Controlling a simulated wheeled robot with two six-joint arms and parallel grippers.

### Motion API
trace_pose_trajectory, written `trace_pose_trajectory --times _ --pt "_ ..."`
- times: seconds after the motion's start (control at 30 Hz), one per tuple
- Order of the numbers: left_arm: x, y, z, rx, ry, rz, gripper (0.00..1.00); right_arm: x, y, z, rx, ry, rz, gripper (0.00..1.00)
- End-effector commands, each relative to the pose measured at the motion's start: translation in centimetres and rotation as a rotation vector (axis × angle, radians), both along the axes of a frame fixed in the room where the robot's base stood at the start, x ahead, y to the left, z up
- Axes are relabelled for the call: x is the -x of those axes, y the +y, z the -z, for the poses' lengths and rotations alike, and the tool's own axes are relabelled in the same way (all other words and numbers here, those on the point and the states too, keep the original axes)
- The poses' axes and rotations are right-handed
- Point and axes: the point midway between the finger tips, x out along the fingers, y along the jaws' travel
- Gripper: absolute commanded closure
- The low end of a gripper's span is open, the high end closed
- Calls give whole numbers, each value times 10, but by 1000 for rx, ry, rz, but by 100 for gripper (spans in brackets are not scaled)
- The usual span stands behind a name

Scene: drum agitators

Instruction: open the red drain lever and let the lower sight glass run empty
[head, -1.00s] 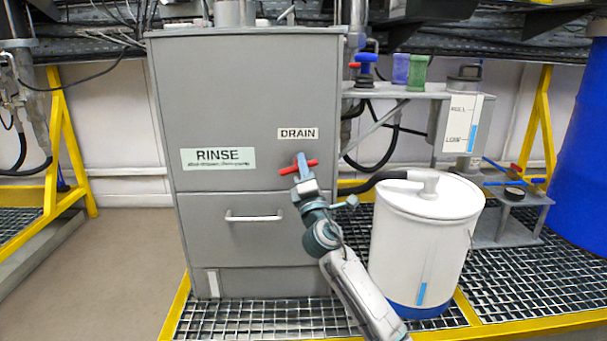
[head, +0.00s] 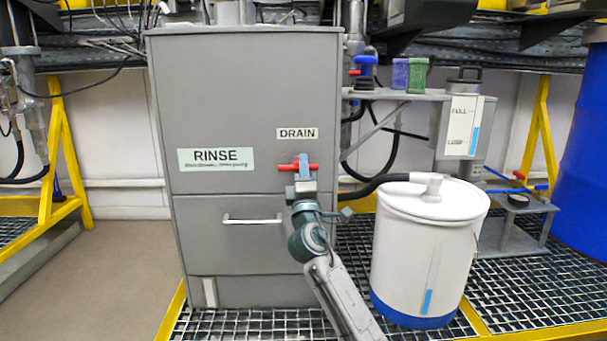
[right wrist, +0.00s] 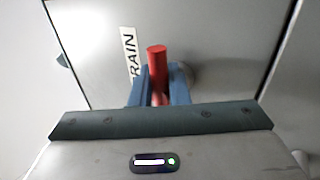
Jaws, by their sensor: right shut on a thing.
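The red drain lever (head: 290,167) is on the front of the grey rinse cabinet (head: 250,100), below the DRAIN label (head: 298,134). It lies about level in the head view. My right gripper (head: 304,165) is shut on the lever, its blue fingers around the middle. In the right wrist view the lever (right wrist: 157,65) stands up between the fingers (right wrist: 160,95). The upper gauge (head: 463,125) is marked FULL and LOW and has a blue column. A lower sight strip on the white drum (head: 429,300) shows blue at its bottom. My left gripper is not in view.
A black hose (head: 372,187) runs from the cabinet to the white drum (head: 415,240). A shelf (head: 410,95) holds purple and green containers. A blue barrel (head: 585,160) stands at the far right.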

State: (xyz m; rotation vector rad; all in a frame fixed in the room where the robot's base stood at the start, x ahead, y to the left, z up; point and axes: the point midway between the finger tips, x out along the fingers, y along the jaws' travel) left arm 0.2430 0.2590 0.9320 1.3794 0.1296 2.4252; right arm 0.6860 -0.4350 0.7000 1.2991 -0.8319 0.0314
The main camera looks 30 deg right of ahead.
Motion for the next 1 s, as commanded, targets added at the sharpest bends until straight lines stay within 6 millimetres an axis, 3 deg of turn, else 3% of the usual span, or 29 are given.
trace_pose_trajectory --times 0.8,0.83,1.0 --pt "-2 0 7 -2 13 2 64 0 0 1 -38 -21 1 100" --pt "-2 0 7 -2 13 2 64 0 0 1 -38 -21 1 80" --pt "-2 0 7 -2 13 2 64 0 0 1 -37 -22 0 80"
